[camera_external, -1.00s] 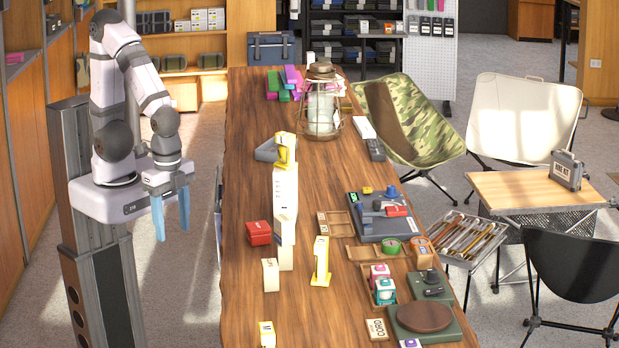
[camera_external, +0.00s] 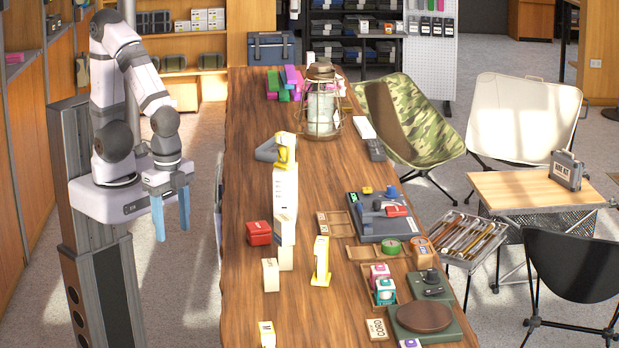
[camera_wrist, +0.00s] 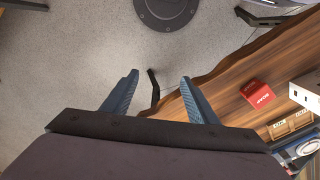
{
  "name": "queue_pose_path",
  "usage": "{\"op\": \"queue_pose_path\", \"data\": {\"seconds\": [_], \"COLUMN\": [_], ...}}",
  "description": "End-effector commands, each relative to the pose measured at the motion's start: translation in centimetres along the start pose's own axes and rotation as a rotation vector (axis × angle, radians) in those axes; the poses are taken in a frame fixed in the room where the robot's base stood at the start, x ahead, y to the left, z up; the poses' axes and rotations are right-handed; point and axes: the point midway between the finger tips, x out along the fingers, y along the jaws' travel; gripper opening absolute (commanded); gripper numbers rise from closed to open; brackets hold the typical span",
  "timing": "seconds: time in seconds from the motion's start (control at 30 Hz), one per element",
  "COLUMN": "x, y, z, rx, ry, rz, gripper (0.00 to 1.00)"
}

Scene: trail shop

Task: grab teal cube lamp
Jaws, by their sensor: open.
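The teal cube lamp (camera_external: 385,290) is a small teal and white cube near the right edge of the long wooden table, in the external view. It stands in a shallow tray just in front of a similar pink and white cube lamp (camera_external: 379,272). My gripper (camera_external: 171,218) hangs left of the table, off its edge, fingers pointing down and apart with nothing between them. In the wrist view my open blue fingers (camera_wrist: 158,92) are over the grey floor beside the table edge. The teal cube lamp does not show in the wrist view.
On the wooden table (camera_external: 250,200), a red box (camera_external: 258,233), white and yellow blocks (camera_external: 321,262) and a tall white stack (camera_external: 285,190) stand between my gripper and the lamp. A large lantern (camera_external: 322,105) stands farther back. A round wooden disc (camera_external: 425,316) lies near the lamp.

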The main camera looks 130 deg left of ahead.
Motion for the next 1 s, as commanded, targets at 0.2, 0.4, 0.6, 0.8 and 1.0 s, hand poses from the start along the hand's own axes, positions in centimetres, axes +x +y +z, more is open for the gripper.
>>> {"op": "queue_pose_path", "data": {"seconds": [0.2,0.4,0.6,0.8,1.0], "x": [0.0,0.1,1.1,2.9,3.3], "y": [0.0,0.0,-1.1,-4.0,-6.2], "z": [0.0,-0.1,-1.6,-7.0,-16.6], "rx": [0.0,0.003,0.089,0.315,0.572], "ry": [0.0,-0.001,-0.014,-0.027,0.015], "rz": [0.0,-0.003,-0.073,-0.294,-0.629], "gripper": [0.53,0.53,0.53,0.53,0.53]}}
